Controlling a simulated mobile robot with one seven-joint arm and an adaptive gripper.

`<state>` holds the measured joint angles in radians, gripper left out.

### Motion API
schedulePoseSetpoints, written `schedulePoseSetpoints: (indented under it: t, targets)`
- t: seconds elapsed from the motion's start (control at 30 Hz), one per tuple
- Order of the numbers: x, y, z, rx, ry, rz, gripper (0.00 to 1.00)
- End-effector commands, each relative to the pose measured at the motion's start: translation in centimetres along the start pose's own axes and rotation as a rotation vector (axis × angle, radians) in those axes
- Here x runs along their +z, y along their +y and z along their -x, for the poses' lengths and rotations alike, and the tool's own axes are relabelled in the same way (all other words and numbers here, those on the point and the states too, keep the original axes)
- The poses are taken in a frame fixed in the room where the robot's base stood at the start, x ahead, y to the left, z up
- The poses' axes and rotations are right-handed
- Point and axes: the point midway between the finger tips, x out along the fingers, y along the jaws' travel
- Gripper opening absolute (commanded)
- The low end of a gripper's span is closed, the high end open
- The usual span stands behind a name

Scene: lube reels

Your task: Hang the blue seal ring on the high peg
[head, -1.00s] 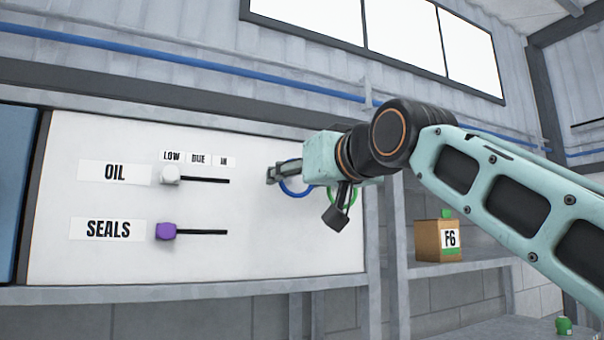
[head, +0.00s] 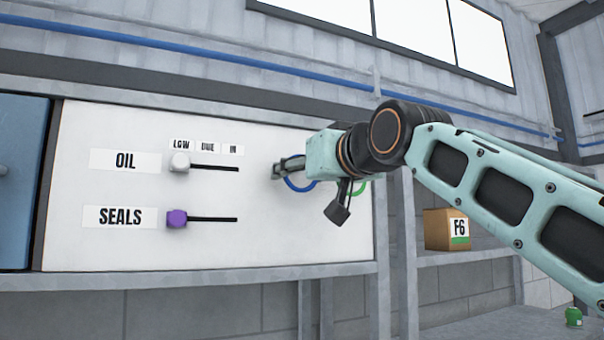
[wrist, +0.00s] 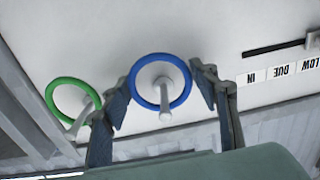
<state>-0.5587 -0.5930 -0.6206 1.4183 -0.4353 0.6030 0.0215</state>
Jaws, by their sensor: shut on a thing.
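The blue seal ring (head: 297,188) is at the white panel, partly hidden by my gripper (head: 282,168) in the head view. A second peg (wrist: 78,122) carries a green ring (wrist: 68,79). The pegs are hidden in the head view.
The white panel (head: 100,245) has OIL and SEALS sliders, with a white knob (head: 180,163) and a purple knob (head: 177,219). The green ring and its peg are close beside my gripper. A shelf at right holds an F6 box (head: 446,230).

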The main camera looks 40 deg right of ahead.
Motion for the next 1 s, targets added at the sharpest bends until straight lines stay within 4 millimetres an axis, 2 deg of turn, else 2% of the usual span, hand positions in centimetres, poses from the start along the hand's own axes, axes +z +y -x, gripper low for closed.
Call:
schedulePoseSetpoints:
  t: [0.13,0.17,0.33,0.6,0.73,0.87,1.0]
  targets:
    - [0.0,0.0,0.0,0.0,0.0,0.0,0.42]
    - [0.0,0.0,0.0,0.0,0.0,0.0,0.56]
    - [0.0,0.0,0.0,0.0,0.0,0.0,0.75]
    - [0.0,0.0,0.0,0.0,0.0,0.0,0.75]
    - [0.0,0.0,0.7,0.0,0.0,-0.001,0.75]
    - [-0.1,0.1,2.4,0.001,0.003,-0.002,0.75]
    - [-0.1,0.2,5.5,0.003,0.004,-0.002,0.75]
